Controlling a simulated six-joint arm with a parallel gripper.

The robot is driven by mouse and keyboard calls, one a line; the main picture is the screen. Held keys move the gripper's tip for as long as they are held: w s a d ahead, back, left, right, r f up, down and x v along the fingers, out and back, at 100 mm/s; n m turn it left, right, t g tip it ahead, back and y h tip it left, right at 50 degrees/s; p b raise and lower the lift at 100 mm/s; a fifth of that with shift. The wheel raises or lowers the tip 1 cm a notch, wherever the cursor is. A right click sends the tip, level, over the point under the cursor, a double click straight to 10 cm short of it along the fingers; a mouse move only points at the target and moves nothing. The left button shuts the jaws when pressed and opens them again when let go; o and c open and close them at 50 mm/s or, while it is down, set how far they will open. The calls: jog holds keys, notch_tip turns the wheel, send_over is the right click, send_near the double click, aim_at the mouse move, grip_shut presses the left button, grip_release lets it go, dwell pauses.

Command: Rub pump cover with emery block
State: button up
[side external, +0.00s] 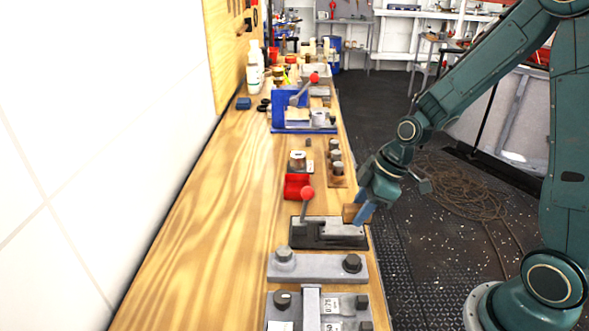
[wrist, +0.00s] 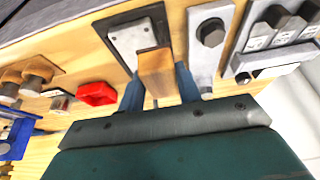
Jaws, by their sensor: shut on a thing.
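My gripper (side external: 360,212) is shut on a brown block (side external: 350,212), which looks like the emery block. In the wrist view the block (wrist: 157,72) sits between the two blue fingers (wrist: 160,92). A flat grey plate (side external: 338,228) in a dark frame, likely the pump cover, lies at the bench's right edge. In the wrist view the block's far end overlaps this plate (wrist: 132,38). I cannot tell whether the block touches it. The block hides part of the plate, and a red-knobbed lever (side external: 306,195) stands at its left end.
A grey bar with dark knobs (side external: 318,266) lies nearer the camera, beside another grey fixture (side external: 312,312). A red tray (side external: 297,187), a rack of cylinders (side external: 336,165) and a blue fixture (side external: 290,112) stand beyond. The left bench (side external: 210,240) is clear.

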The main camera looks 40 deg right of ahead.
jog(key=shift+r, duration=1.6)
jog(key=shift+w+d, duration=0.1)
jog(key=shift+w, duration=0.05)
